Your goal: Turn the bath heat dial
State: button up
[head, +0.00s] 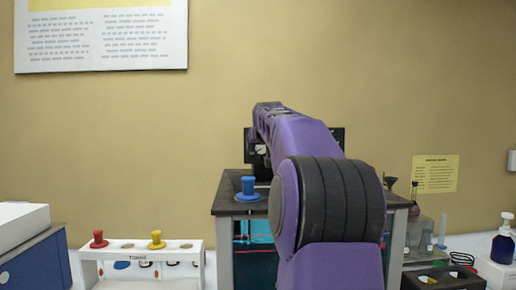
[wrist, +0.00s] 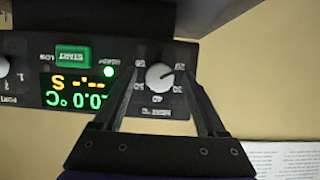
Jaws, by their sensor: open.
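A round light-grey dial (wrist: 159,77) with a pointer mark and numbers around it is on a black control panel (wrist: 180,105) in the wrist view. My gripper (wrist: 160,73) is open, with its two dark fingers on either side of this dial. I cannot tell whether the fingers touch it. The panel appears upside down, with a lit green START button (wrist: 73,57) and a lit yellow and green readout (wrist: 78,92). In the head view the bath (head: 227,250) has a dark top and a glass front with teal inside. My arm hides most of the panel and my gripper there.
A second knob (wrist: 4,67) is at the panel's left edge. A blue stopper (head: 248,188) is on the bath top. A white rack (head: 140,283) with red and yellow stoppers stands to the left. A dark tray (head: 442,279), glassware and a bottle (head: 503,243) are to the right.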

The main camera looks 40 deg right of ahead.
jog(key=shift+w, duration=0.1)
grip_shut()
dwell(0.4)
jog(key=shift+d+m, duration=0.1)
jog(key=shift+m, duration=0.2)
jog(key=m+y+b, duration=0.1)
jog(key=m+t+y, duration=0.1)
jog(key=m, duration=0.1)
jog(key=shift+d+f+t+b, duration=0.1)
jog(key=shift+f+t+b, duration=0.1)
jog(key=shift+t+b, duration=0.15)
jog(key=m+t+b, duration=0.1)
jog(key=m+y+b, duration=0.1)
jog(key=m+b, duration=0.1)
jog(key=shift+s+t, duration=0.2)
jog(key=shift+t, duration=0.15)
jog(key=shift+d+m+t+y+b, duration=0.1)
jog(key=shift+m+t+y+b, duration=0.35)
jog(key=shift+m, duration=0.45)
